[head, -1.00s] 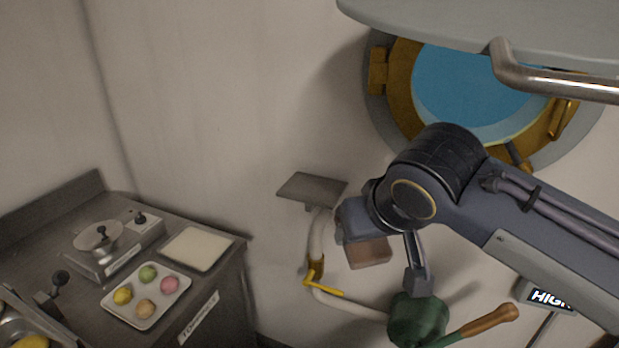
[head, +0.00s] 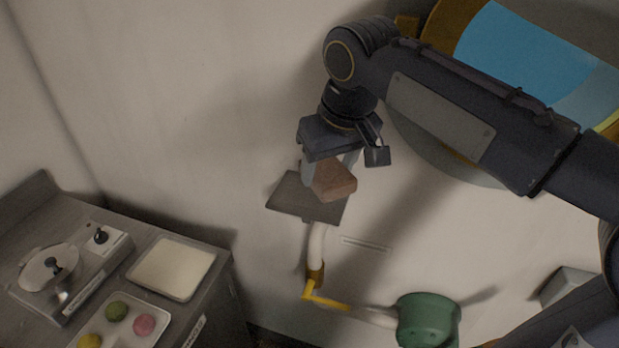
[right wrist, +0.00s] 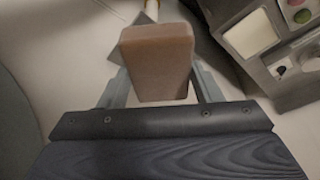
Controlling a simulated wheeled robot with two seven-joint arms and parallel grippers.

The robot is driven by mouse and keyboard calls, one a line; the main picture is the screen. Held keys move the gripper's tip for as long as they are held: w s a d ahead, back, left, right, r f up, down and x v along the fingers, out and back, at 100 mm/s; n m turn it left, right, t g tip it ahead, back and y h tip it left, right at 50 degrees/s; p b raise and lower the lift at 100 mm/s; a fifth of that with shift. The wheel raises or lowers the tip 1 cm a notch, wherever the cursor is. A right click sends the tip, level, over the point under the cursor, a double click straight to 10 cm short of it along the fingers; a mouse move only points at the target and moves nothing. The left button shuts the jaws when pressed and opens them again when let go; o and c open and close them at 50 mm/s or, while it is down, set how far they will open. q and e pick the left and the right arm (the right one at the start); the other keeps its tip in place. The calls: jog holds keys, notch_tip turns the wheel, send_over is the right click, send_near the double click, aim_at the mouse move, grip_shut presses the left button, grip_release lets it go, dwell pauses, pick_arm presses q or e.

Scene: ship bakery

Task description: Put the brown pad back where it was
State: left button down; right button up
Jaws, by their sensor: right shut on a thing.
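The brown pad (head: 335,183) is a small reddish-brown block held between the fingers of my right gripper (head: 331,170). In the right wrist view the pad (right wrist: 157,62) stands out beyond the fingers (right wrist: 160,88). In the head view the gripper points down and the pad overlaps the right part of a flat grey plate (head: 288,195). The pad seems to be above the plate; I cannot tell whether they touch. The plate is on a white pipe with a yellow handle (head: 325,299) by the wall. My left gripper is not in view.
A steel counter at the left holds a round-lidded device (head: 50,268), a cream square slab (head: 172,267) and a tray (head: 153,301) of coloured balls. A green round body (head: 428,318) is below the plate to the right. A brass porthole is at upper right.

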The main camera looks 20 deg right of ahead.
jog(key=w, duration=0.1)
jog(key=w+f, duration=0.1)
jog(key=w, duration=0.1)
jog(key=w+f, duration=0.1)
jog(key=shift+w+a+f+p, duration=0.1)
jog(key=shift+w+a+p, duration=0.05)
jog(key=shift+w+p, duration=0.2)
jog(key=w+f, duration=0.2)
jog(key=f, duration=0.1)
jog(key=w+f, duration=0.1)
jog(key=f, duration=0.1)
jog(key=shift+w+a+p, duration=0.1)
jog(key=shift+w+p, duration=0.25)
jog(key=shift+s+x, duration=0.15)
jog(key=shift+x, duration=0.7)
jog(key=shift+s+x, duration=0.1)
jog(key=shift+x, duration=0.8)
jog(key=shift+f, duration=0.15)
jog(key=o, duration=0.9)
jog(key=shift+c, duration=0.2)
